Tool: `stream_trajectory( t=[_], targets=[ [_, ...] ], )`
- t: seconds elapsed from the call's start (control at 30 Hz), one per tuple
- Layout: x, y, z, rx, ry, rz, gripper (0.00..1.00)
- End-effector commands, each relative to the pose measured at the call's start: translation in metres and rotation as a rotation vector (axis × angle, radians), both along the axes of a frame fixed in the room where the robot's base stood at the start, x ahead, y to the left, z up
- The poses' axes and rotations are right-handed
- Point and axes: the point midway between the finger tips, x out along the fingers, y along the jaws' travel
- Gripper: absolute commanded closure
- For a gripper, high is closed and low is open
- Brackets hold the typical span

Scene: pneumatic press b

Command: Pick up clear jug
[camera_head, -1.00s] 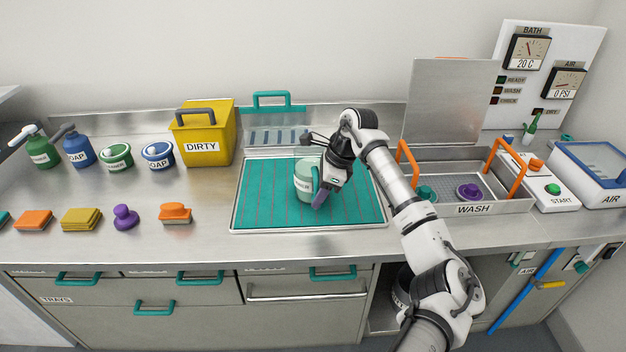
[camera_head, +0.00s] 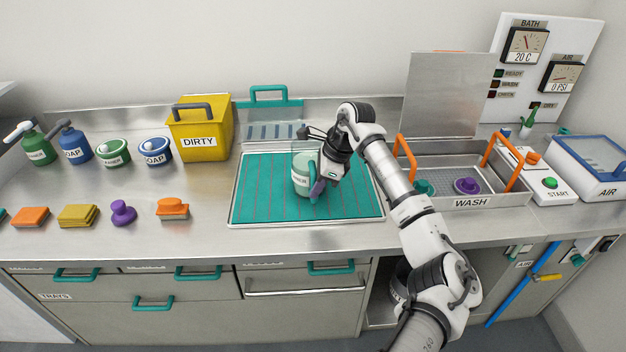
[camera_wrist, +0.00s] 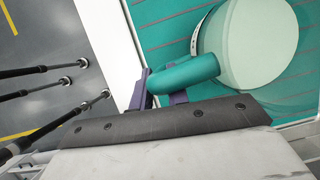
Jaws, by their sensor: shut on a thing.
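The clear jug (camera_head: 302,178) is see-through with a pale green fill, a label on its side and a teal handle. It stands upright on or just above the teal mat (camera_head: 262,205); I cannot tell which. My gripper (camera_head: 317,188) is at the jug's right side, with its purple fingers shut on the handle. In the wrist view, the handle (camera_wrist: 188,74) passes between my purple fingers (camera_wrist: 160,88), and the jug's round pale green shape (camera_wrist: 255,42) fills the upper right. Part of the handle is hidden by my fingers.
A WASH basin (camera_head: 455,203) with orange handles and a purple item stands to the right. A yellow DIRTY bin (camera_head: 200,142) is behind left. Soap bottles, sponges and brushes line the left counter. The mat around the jug is mostly clear.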

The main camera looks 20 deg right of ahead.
Motion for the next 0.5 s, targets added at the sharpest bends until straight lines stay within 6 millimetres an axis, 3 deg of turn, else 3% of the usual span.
stream_trajectory(
  t=[0.27,0.5],
  targets=[
    [0.001,-0.001,0.015,-0.002,-0.005,-0.001,1.00],
    [0.001,-0.001,0.058,-0.005,-0.006,-0.001,1.00]
  ],
)
